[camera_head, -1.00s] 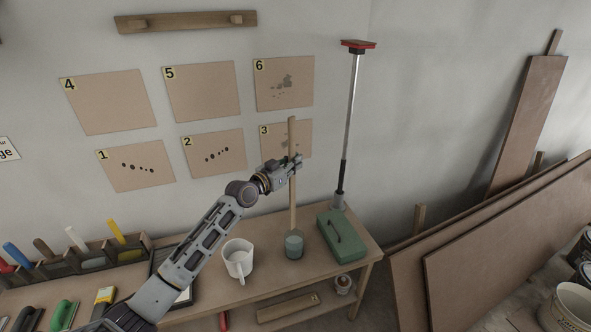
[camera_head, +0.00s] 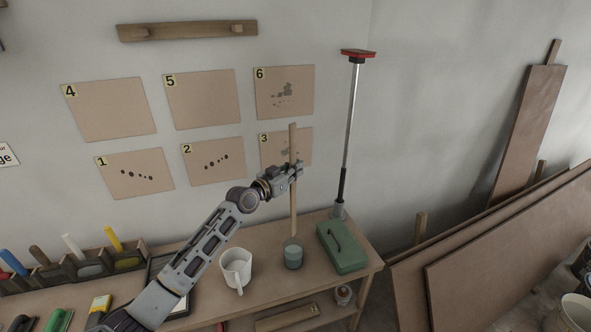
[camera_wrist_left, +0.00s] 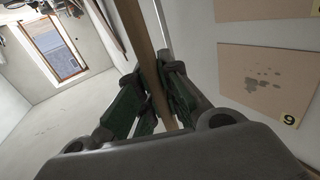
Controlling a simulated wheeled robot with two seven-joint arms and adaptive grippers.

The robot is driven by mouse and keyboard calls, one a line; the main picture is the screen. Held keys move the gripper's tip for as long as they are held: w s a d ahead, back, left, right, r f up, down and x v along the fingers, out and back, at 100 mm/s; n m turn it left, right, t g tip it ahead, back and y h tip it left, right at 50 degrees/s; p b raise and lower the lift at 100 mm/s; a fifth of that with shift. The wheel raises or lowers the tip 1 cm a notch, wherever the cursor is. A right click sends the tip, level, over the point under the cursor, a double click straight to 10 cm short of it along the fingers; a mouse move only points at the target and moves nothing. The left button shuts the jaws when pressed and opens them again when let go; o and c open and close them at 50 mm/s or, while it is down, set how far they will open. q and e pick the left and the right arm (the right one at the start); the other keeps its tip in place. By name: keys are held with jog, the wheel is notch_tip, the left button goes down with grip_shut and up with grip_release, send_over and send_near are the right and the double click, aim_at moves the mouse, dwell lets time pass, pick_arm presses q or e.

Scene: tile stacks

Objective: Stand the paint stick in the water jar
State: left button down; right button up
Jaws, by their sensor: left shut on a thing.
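The paint stick (camera_head: 293,212) is a long thin wooden stick, upright in the head view. My left gripper (camera_head: 296,170) is shut on the stick above its middle; the stick also shows between the fingers in the left wrist view (camera_wrist_left: 151,55). The water jar (camera_head: 293,257) is a small glass with grey-green liquid on the bench. The stick's lower end is at the jar's mouth in the picture; I cannot tell whether it is inside the rim or just above or behind it. My right gripper is not in view.
A white mug (camera_head: 237,267) stands left of the jar and a green metal box (camera_head: 342,246) close on its right. A pole with a red head (camera_head: 350,130) leans on the wall behind. Tools and a rack (camera_head: 85,262) fill the bench's left side.

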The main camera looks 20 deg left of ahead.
pick_arm(q)
notch_tip(320, 180, down, 12)
jog(key=b, duration=1)
jog(key=shift+f, duration=0.15)
dwell(1.2)
